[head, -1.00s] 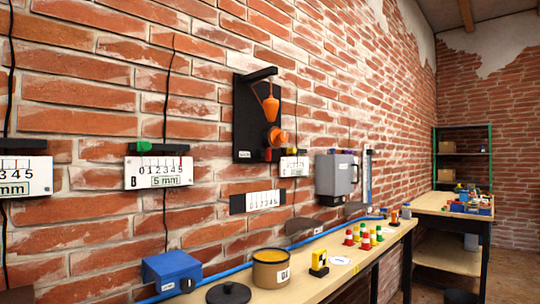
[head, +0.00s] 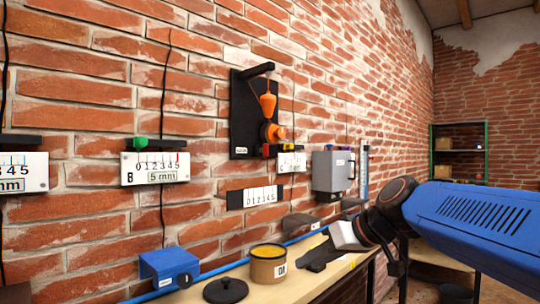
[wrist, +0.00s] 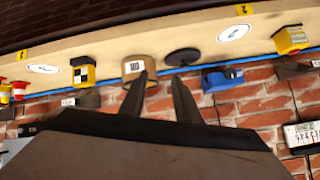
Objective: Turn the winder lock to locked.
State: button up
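A black wall board (head: 241,118) in the head view carries an orange plumb bob (head: 268,103) and an orange round winder (head: 268,133). A small red and yellow part (head: 270,150) sits just below the winder; it may be the lock, but its setting is too small to read. My gripper (head: 306,262) is low over the bench, below and right of the board, near the tan tub (head: 268,266). In the wrist view its two dark fingers (wrist: 160,80) are apart with nothing between them. The winder is not recognisable there.
The wooden bench (head: 325,286) runs along the brick wall. A blue box (head: 170,267), a black lid (head: 225,290) and a blue hose (head: 230,268) lie left of my gripper. White scales (head: 155,168) and a grey box (head: 333,170) are on the wall.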

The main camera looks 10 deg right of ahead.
jog(key=w+d+r+n+t+y, duration=0.2)
jog(key=w+r+t+y, duration=0.1)
jog(key=w+r, duration=1.05)
jog(key=n+t+y, duration=0.1)
jog(key=n+t, duration=0.1)
jog(key=t, duration=0.1)
send_near(268, 149)
jog(key=x, duration=0.9)
jog(key=shift+c, duration=0.6)
grip_shut()
